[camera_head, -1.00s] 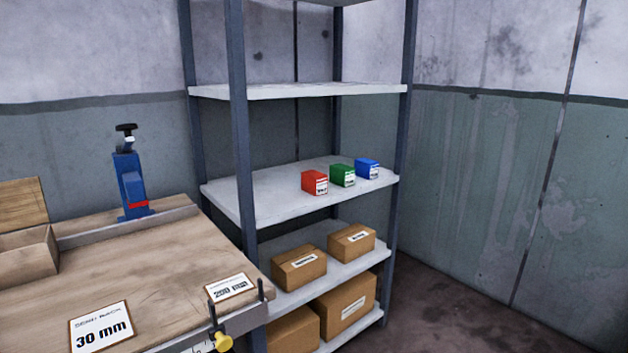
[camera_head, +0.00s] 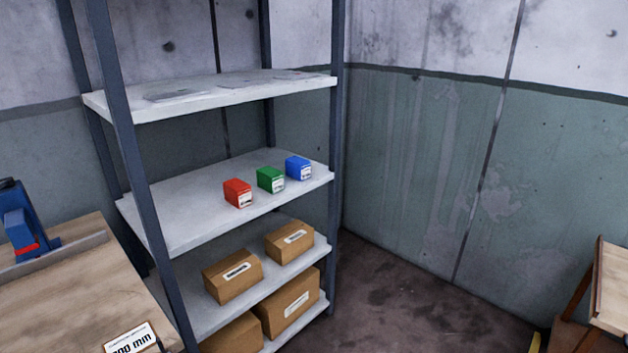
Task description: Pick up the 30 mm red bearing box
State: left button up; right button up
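The red bearing box (camera_head: 237,193) stands on the middle shelf (camera_head: 180,215) of the metal rack, with a white label on its front that is too small to read. It is the leftmost and nearest of three small boxes in a row. The green box (camera_head: 270,179) stands to its right, and the blue box (camera_head: 298,167) stands further right. Neither of my grippers shows in the head view.
The rack's front post (camera_head: 140,190) stands left of the boxes. A wooden workbench (camera_head: 70,300) with a blue tool (camera_head: 20,225) is at the left. Cardboard boxes (camera_head: 233,275) fill the lower shelves. Open floor (camera_head: 400,290) lies right of the rack; a wooden piece (camera_head: 612,290) is at the right edge.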

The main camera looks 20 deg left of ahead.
aim_at(237, 194)
jog(key=i+l+z, duration=0.1)
jog(key=i+z, duration=0.2)
jog(key=i, duration=0.7)
jog(key=i+u, duration=0.8)
jog(key=i+l+u, duration=0.15)
jog(key=u, duration=0.2)
jog(key=i, duration=0.1)
